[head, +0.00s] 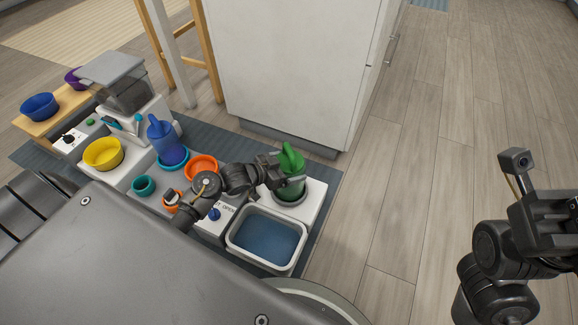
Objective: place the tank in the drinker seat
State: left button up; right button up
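A green tank (291,160) is upright over the dark round drinker seat (290,200) on a white base at the right end of the row. The tank's lower end is at the seat's ring; I cannot tell whether it rests fully in it. My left gripper (286,172) reaches in from the left with its fingers on either side of the tank and looks shut on it. My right gripper (562,208) is at the right edge, over bare floor, far from the tank; its fingers are not clear.
A grey-white basin of water (266,240) sits just in front of the seat. To the left are an orange bowl (202,166), a blue bottle (161,140) in a blue dish, a yellow bowl (103,154) and a feeder (118,85). A white cabinet (290,65) stands behind. The floor right is clear.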

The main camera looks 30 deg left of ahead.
pick_arm(q)
jog(key=o, duration=1.7)
jog(key=shift+o, duration=0.2)
jog(key=shift+r, duration=0.1)
